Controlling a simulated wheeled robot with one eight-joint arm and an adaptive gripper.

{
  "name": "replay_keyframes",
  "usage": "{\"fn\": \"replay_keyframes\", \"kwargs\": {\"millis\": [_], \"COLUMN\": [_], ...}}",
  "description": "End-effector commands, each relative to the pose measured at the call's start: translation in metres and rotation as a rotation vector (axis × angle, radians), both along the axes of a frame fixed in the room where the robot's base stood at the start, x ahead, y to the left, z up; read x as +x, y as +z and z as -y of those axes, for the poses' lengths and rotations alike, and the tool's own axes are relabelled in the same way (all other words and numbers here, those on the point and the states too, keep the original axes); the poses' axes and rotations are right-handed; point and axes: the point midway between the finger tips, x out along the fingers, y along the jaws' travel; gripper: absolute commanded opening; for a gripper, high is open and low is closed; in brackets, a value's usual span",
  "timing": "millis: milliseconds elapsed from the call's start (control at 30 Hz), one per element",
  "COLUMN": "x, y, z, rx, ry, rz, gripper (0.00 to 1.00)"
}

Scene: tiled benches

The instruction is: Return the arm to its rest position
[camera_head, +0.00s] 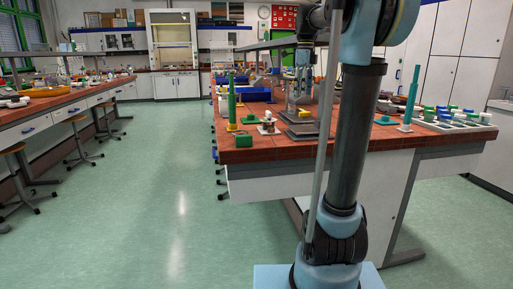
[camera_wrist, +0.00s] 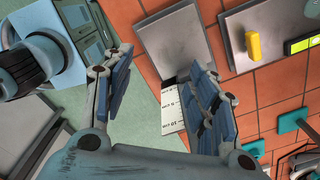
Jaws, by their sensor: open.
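My gripper (camera_wrist: 160,95) shows large in the wrist view, its two blue-padded fingers spread apart with nothing between them. Below it are the bench edge, the green floor and a white marked card or sheet (camera_wrist: 173,108), partly hidden by the right finger. In the head view my gripper (camera_head: 300,85) is small and hangs over the tiled bench (camera_head: 270,148), near grey flat plates; its fingertips are hard to make out there. My arm stands out in front of the bench, reaching over it.
Grey plates (camera_wrist: 172,45) lie on the bench, one bearing a yellow block (camera_wrist: 253,45). A green cylinder (camera_head: 232,103) and a teal cylinder (camera_head: 411,95) stand upright. A rack with coloured caps (camera_head: 450,120) is at right. The floor aisle (camera_head: 165,180) at left is free.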

Motion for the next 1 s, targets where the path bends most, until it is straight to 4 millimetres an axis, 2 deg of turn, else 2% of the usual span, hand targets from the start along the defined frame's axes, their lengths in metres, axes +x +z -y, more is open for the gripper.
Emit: {"fn": "replay_keyframes", "kwargs": {"millis": [267,467,767,1000], "x": [-0.035,-0.074,-0.155,-0.216], "y": [-0.020,-0.048,-0.119,-0.187], "z": [0.003,0.002,0.002,0.001], "rx": [-0.003,-0.011,-0.042,-0.082], "ry": [0.186,0.409,0.889,1.275], "rz": [0.018,0.037,0.074,0.098], "gripper": [0.53,0.53,0.53,0.53]}}
